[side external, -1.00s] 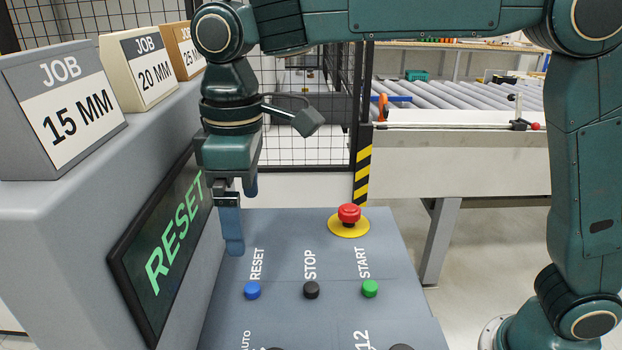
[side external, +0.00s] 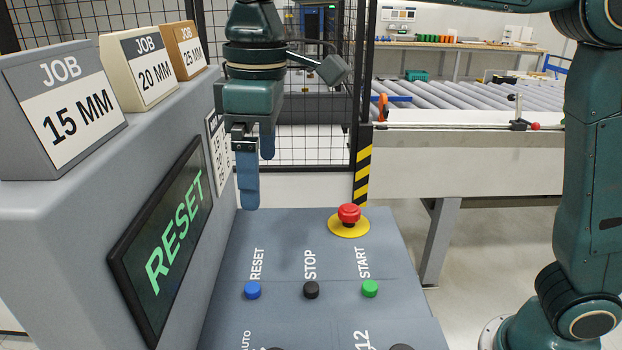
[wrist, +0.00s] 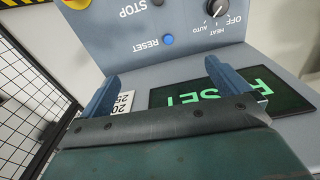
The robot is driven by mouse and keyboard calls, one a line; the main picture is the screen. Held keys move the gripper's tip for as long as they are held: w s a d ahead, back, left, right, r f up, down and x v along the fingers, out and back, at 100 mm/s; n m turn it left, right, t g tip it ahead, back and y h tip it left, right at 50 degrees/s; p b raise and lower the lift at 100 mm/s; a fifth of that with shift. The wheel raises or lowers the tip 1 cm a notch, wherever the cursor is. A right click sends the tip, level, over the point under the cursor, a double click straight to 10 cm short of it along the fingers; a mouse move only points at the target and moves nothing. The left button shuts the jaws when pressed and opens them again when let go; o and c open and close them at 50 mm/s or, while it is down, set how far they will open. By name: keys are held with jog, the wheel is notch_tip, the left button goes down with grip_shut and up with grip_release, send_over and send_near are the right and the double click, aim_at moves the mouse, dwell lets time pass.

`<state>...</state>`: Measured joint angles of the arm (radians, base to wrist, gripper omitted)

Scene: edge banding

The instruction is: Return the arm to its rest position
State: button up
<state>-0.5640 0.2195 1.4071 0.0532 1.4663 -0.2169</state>
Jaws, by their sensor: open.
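My gripper (side external: 257,182) hangs above the back left part of the control panel in the side external view. Its two blue fingers point down, apart, with nothing between them. In the wrist view my gripper (wrist: 160,85) also shows its fingers spread wide and empty. The fingertips are clear of the blue RESET button (side external: 252,290), which also shows in the wrist view (wrist: 169,40). The screen (side external: 170,232) left of the panel reads RESET in green.
The panel holds a black STOP button (side external: 311,290), a green START button (side external: 370,289) and a red emergency button (side external: 349,214). JOB blocks, including the grey 15 MM block (side external: 62,108), stand on the housing. A mesh fence (side external: 310,150) and a roller conveyor (side external: 450,97) are behind.

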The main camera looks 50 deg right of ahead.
jog(key=s+d+f+m+t, duration=0.1)
jog(key=s+d+m+t, duration=0.15)
jog(key=s+d, duration=0.5)
jog(key=s+d+f+m+t, duration=0.1)
jog(key=s+d+m, duration=0.3)
jog(key=d, duration=0.7)
jog(key=s+d+f+m+t, duration=0.1)
jog(key=s+d+f+m, duration=0.1)
jog(key=s+d+f, duration=0.2)
jog(key=s+f, duration=0.2)
jog(key=s, duration=0.1)
jog(key=shift+s, duration=0.15)
jog(key=shift+d+t, duration=0.1)
jog(key=shift+t, duration=0.15)
